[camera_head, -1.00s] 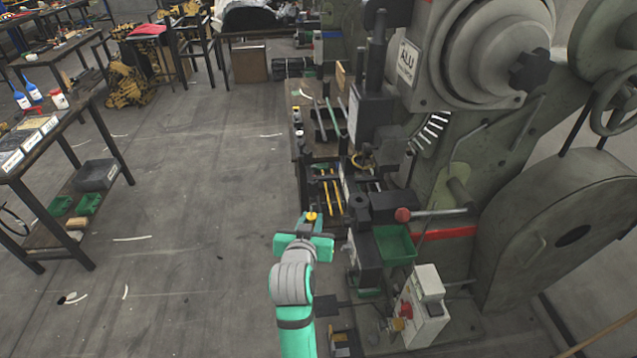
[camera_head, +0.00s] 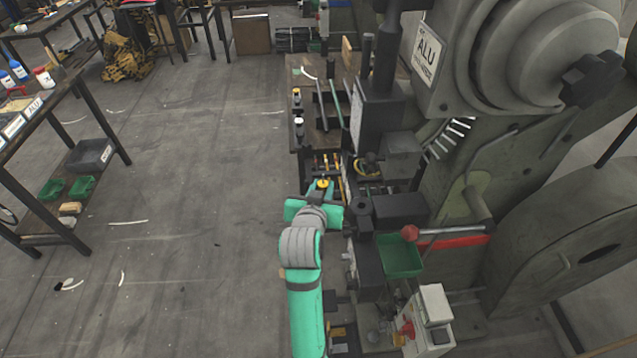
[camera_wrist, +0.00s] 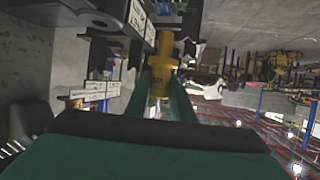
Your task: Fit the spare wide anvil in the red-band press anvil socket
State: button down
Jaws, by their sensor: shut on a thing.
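My gripper (camera_head: 320,193) is beside the left side of the press, at the end of my green arm. It is shut on a brass-yellow anvil (camera_wrist: 161,68), which stands up between the two green fingers in the wrist view. Only the top of the anvil (camera_head: 322,184) shows in the head view. The red-band press (camera_head: 455,243) stands to the right, with a red stripe low on its grey body. A dark block with a round top (camera_head: 359,207) juts from its front, right of my gripper and apart from it. I cannot tell whether this is the anvil socket.
A green bin (camera_head: 402,257) and a red-knobbed lever (camera_head: 411,232) are on the press front. A white control box (camera_head: 429,318) stands below. A wooden bench (camera_head: 303,138) with tools lies beyond my gripper.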

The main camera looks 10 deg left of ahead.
jog(key=shift+a, duration=0.45)
jog(key=shift+s, duration=0.1)
jog(key=shift+s+d+n+y, duration=0.2)
jog(key=shift+d+n+y, duration=0.2)
jog(key=shift+d+y, duration=0.1)
jog(key=shift+w+d+f, duration=0.6)
jog(key=shift+d+f, duration=0.05)
jog(key=shift+d, duration=1.15)
jog(key=shift+w+d+f, duration=0.65)
jog(key=shift+d+f, duration=0.05)
jog(key=shift+d, duration=1.05)
jog(key=shift+w+d+f, duration=0.6)
jog(key=shift+d+f, duration=0.05)
jog(key=shift+d, duration=1.15)
